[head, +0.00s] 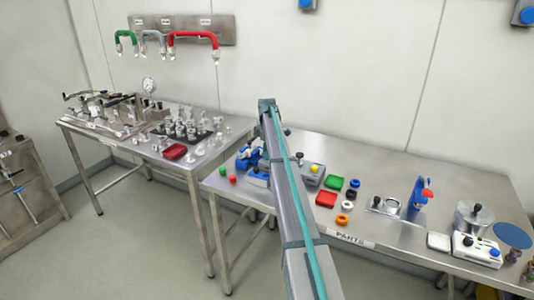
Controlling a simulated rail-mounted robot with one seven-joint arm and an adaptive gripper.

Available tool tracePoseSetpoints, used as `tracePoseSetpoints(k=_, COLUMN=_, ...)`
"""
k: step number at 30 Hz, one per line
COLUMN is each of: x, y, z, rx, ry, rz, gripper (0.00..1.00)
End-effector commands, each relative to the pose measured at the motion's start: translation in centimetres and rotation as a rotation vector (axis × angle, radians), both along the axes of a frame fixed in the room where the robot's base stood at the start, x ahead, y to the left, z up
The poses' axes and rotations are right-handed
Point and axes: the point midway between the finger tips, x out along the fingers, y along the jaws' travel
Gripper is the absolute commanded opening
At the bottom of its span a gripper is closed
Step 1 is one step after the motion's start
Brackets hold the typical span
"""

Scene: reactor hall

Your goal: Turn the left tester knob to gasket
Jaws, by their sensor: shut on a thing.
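A small white box (476,249) at the right end of the near bench looks like the tester, though I cannot confirm this. It carries a dark knob (468,241) on its left and a blue knob (494,252) on its right. Their settings and any gasket marking are too small to read. My arm rises from the bottom edge across the middle of the head view and ends above the bench. My gripper's fingers do not show, so I cannot see what they touch.
The near bench (380,244) holds red and green trays, coloured rings, a blue stand (418,192) and a metal pot (473,217). A second bench (187,164) at left holds metal fittings and a gauge (149,85). Coloured hoses hang on the wall. Grey floor is clear in front.

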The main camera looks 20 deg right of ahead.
Motion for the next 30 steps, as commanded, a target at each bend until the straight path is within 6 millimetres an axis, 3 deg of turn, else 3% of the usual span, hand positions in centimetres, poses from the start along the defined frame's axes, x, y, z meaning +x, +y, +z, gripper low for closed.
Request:
tracePoseSetpoints(k=1, x=0.1, y=0.0, z=0.1, rx=-0.001, ry=-0.003, rz=0.001, gripper=0.35)
tracePoseSetpoints(k=5, x=0.1, y=0.0, z=0.1, rx=0.0, ry=-0.002, rz=0.001, gripper=0.55)
tracePoseSetpoints(k=17, x=0.1, y=0.0, z=0.5, rx=-0.001, ry=-0.001, rz=0.0, gripper=0.55)
tracePoseSetpoints(k=23, x=0.1, y=0.0, z=3.2, rx=-0.001, ry=-0.003, rz=0.0, gripper=0.55)
tracePoseSetpoints(k=30, x=0.2, y=-0.1, z=7.9, rx=-0.001, ry=-0.003, rz=0.0, gripper=0.55)
